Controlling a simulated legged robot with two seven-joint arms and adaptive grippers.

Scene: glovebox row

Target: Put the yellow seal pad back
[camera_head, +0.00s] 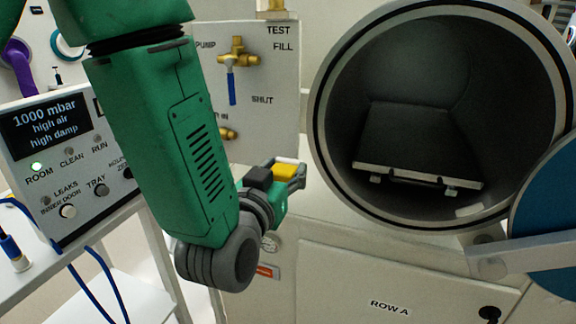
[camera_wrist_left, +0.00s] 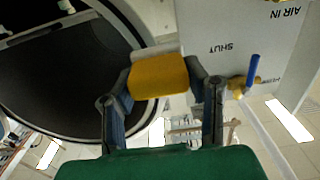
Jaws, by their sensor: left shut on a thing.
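The yellow seal pad (camera_wrist_left: 158,76) is held between the fingers of my left gripper (camera_wrist_left: 160,88) in the left wrist view. A white edge shows along one side of the pad. In the head view the pad (camera_head: 285,171) shows small at the tip of my left gripper (camera_head: 290,172), which is near the lower left rim of the round chamber opening (camera_head: 322,130). The gripper is in front of the white valve panel's lower right corner and apart from the opening's interior. My right gripper is not in view.
A tray (camera_head: 415,177) lies inside the open round chamber. A blue round door (camera_head: 550,215) with a metal arm stands at the right. A control box (camera_head: 60,160) reads 1000 mbar at the left. The valve panel (camera_head: 265,110) has brass valves and a blue lever.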

